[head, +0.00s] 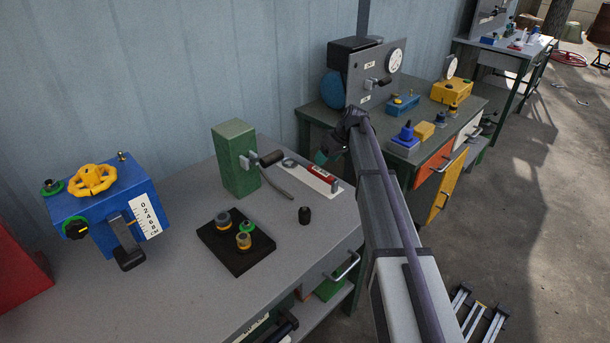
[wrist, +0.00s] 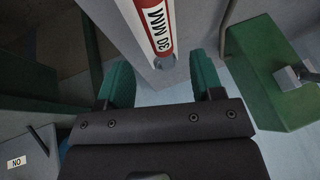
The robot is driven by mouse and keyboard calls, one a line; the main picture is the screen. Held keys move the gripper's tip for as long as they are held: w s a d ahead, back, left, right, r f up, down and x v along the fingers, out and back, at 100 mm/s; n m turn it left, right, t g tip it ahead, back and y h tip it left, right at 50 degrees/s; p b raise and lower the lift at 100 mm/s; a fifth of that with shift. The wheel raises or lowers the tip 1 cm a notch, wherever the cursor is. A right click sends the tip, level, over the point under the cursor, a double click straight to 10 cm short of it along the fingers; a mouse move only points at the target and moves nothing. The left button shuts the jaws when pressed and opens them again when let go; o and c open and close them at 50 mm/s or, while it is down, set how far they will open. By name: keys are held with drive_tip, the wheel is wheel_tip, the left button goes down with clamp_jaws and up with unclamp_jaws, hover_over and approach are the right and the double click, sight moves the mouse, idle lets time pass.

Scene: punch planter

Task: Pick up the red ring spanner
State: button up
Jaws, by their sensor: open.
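The red ring spanner (head: 322,174) lies on a white strip (head: 297,172) on the near grey workbench. Its grey ring end points to the back left. In the wrist view, the red spanner handle (wrist: 146,12) with its white "30 MM" label runs down from the top edge. My gripper (wrist: 163,78) is open, with one teal finger on each side of the handle's near end. No contact with the handle shows. In the head view, my gripper (head: 326,155) is just behind the spanner, partly hidden by my arm.
A green block (head: 235,160) with a black-handled lever stands left of the spanner; it also shows in the wrist view (wrist: 272,75). A blue box (head: 100,205) with a yellow handwheel stands left.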

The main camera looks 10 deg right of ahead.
sight(317, 172)
drive_tip(key=x, duration=0.2)
drive_tip(key=shift+a+f+b, duration=0.15)
drive_tip(key=shift+f+b, duration=0.1)
drive_tip(key=shift+b, duration=0.1)
drive_tip(key=b+x, duration=0.4)
drive_tip(key=shift+s+f+b, duration=0.1)
drive_tip(key=shift+f+b, duration=0.2)
drive_tip(key=shift+f, duration=0.25)
drive_tip(key=shift+a+f, duration=0.1)
drive_tip(key=shift+r, duration=0.25)
clamp_jaws()
